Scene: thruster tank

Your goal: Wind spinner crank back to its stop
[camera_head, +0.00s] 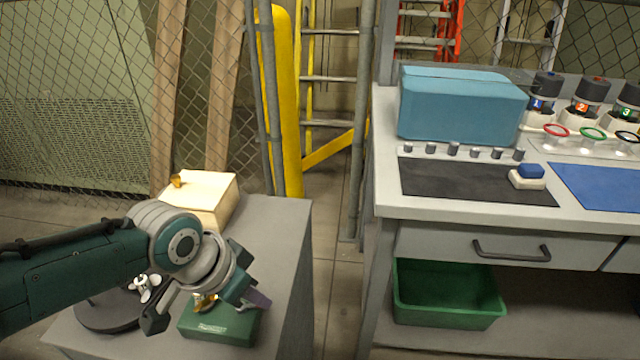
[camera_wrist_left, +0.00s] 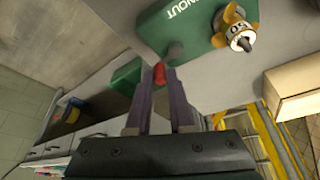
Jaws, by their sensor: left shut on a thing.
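The spinner is a green box (camera_head: 220,328) on the grey cabinet at lower left, partly hidden by my left arm. In the left wrist view the green box (camera_wrist_left: 182,25) shows part of its white lettering. A brass, winged part with a white numbered face (camera_wrist_left: 240,38) stands on it. The crank shows as a short grey piece (camera_wrist_left: 175,52) at the box's edge and a red knob (camera_wrist_left: 160,75). My left gripper (camera_head: 258,300) is beside the box, its purple fingers (camera_wrist_left: 160,85) shut on the red knob. The crank is hidden in the head view.
A dark round disc (camera_head: 100,313) with a white part (camera_head: 145,287) lies left of the box. A cream block (camera_head: 205,195) stands behind. Across a gap, a workbench (camera_head: 450,212) holds a blue case (camera_head: 460,105); a green bin (camera_head: 448,310) sits below.

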